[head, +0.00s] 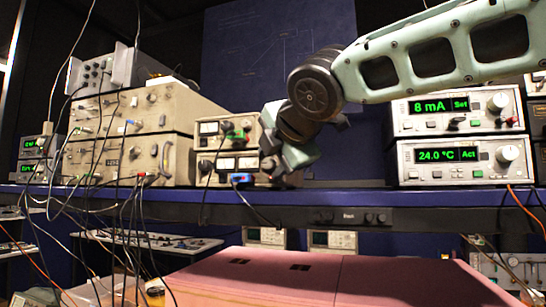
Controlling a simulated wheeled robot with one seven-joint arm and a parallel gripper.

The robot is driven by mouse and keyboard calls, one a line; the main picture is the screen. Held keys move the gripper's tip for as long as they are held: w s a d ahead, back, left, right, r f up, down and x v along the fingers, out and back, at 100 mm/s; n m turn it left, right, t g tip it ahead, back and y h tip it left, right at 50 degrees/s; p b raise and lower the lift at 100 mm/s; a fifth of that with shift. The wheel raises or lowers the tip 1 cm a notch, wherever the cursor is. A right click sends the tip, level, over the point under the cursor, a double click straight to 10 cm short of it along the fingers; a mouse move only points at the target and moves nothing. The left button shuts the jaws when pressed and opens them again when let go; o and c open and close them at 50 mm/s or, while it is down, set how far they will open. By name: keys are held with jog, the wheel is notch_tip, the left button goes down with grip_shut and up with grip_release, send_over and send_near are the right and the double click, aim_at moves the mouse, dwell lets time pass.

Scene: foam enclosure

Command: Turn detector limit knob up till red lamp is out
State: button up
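My gripper (272,168) is at the right side of a small beige instrument with dial meters (212,140) on the shelf. My wrist and hand hide part of its front. The fingers are dark and small here, so I cannot tell whether they are open, shut or touching a knob. I cannot make out which control is the detector limit knob. No lit red lamp can be told apart; green and red plugs show on the meter instrument.
Beige instruments (160,125) with hanging cables stand to the left. Two units with green displays (455,108), reading 8 mA and 24.0 °C, are stacked right. A blue shelf edge (345,195) runs above a pink foam enclosure (330,280). Loose cables hang in front at left.

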grip_shut()
jog(key=f+b, duration=0.1)
jog(key=b, duration=0.3)
jog(key=shift+d+m+t+y, duration=0.1)
jog(key=shift+m+t+y, duration=0.3)
jog(key=b, duration=0.4)
jog(key=shift+m+t+y, duration=0.3)
jog(key=shift+m, duration=0.1)
jog(key=shift+r+m+b, duration=0.15)
jog(key=shift+m+b, duration=0.15)
jog(key=shift+b, duration=0.5)
jog(key=shift+r, duration=0.1)
jog(key=shift+o, duration=0.8)
grip_release()
jog(key=shift+s, duration=0.1)
